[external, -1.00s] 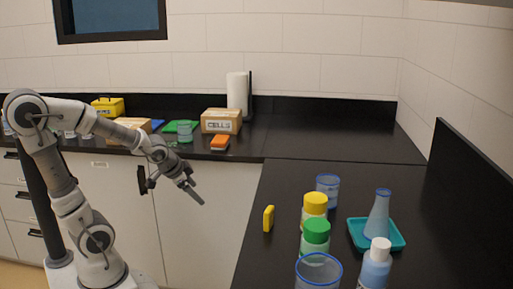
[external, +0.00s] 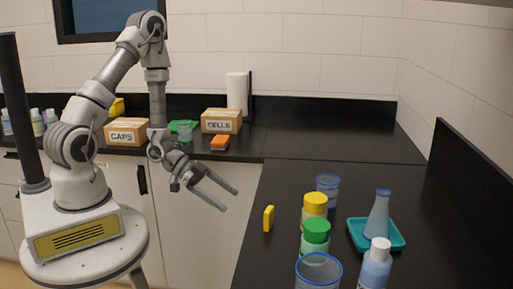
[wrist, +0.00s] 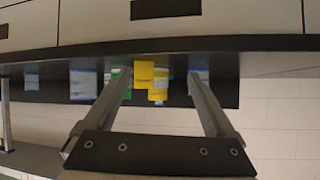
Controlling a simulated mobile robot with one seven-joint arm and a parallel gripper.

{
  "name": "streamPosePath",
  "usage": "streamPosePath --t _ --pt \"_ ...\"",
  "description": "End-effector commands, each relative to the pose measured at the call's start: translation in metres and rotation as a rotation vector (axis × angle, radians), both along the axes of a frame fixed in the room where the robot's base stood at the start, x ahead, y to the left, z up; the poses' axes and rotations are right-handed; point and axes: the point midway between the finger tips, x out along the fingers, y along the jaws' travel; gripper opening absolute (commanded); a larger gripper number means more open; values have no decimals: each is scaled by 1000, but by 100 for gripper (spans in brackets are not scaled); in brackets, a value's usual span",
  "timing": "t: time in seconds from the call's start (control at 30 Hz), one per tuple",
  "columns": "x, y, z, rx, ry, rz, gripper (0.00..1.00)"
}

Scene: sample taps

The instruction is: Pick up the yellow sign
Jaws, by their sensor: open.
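The yellow sign (external: 268,218) is a small upright slab near the left edge of the right-hand black counter in the external view. In the wrist view, which is upside down, the yellow sign (wrist: 143,73) shows beyond and between my fingertips, with dark lettering on its face. My gripper (external: 231,200) is open and empty, left of the sign and apart from it, off the counter's edge. My gripper's two spread fingers (wrist: 157,76) also show in the wrist view.
A yellow-capped bottle (external: 314,206), a green-capped bottle (external: 315,238) and blue-rimmed beakers (external: 327,190) stand right of the sign. A flask (external: 377,215) sits on a teal tray (external: 400,237). Boxes (external: 221,121) and an orange item (external: 220,142) lie on the back counter.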

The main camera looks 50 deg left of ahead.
Motion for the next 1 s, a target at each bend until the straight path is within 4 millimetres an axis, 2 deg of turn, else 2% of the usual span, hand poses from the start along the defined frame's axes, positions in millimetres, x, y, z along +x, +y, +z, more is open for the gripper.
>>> streamPosePath --t 0.03,0.23,0.57,0.67,1.0 --pt "-7 -7 15 -52 3 -11 90" --pt "-19 -22 30 -166 -15 -38 90" --pt "-7 -44 15 -175 -22 -43 90" --pt "4 -64 6 -175 -21 -45 90" --pt "13 -71 2 -174 -22 -42 90"
